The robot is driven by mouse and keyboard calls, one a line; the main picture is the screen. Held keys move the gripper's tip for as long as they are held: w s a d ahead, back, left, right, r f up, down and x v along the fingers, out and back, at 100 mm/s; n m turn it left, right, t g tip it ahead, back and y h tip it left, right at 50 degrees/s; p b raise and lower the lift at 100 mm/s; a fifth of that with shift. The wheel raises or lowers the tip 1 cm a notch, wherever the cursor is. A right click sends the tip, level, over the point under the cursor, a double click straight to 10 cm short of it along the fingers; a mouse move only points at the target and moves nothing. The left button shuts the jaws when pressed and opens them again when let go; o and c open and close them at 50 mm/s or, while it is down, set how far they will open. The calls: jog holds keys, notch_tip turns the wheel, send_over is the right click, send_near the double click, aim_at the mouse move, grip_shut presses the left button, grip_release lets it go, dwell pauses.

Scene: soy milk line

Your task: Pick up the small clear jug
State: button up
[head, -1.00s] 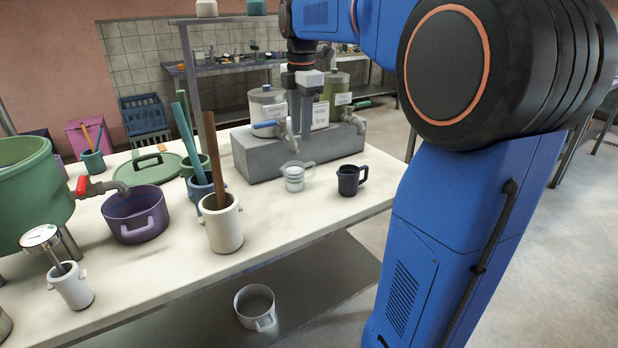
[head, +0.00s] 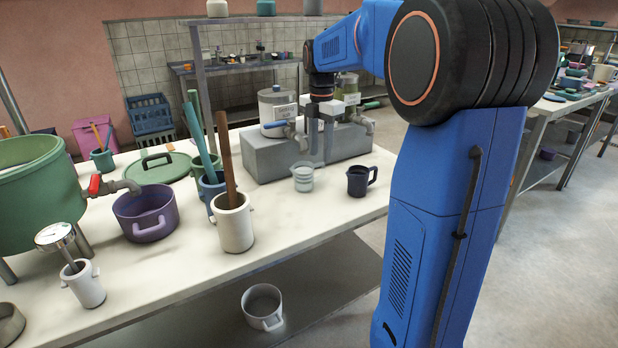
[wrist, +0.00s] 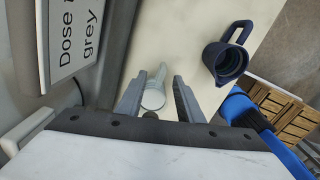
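The small clear jug (head: 303,177) stands upright on the white table, in front of the grey dispenser block. My gripper (head: 322,140) points down above and behind the jug in the head view. In the wrist view my gripper (wrist: 160,98) has its fingers apart, with nothing held. I cannot tell that either finger touches the jug.
A dark blue jug (head: 358,181) stands just right of the clear jug, also in the wrist view (wrist: 226,60). The grey dispenser block (head: 265,158) with taps is close behind.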

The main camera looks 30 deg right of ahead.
aim_at(323, 164)
notch_tip(323, 164, down, 2)
jog(key=shift+f, duration=0.2)
jog(key=shift+s+d+f, duration=0.1)
jog(key=shift+d+f, duration=0.1)
jog(key=shift+f, duration=1.15)
jog(key=shift+d+f, duration=0.2)
jog(key=shift+f, duration=1.1)
grip_shut()
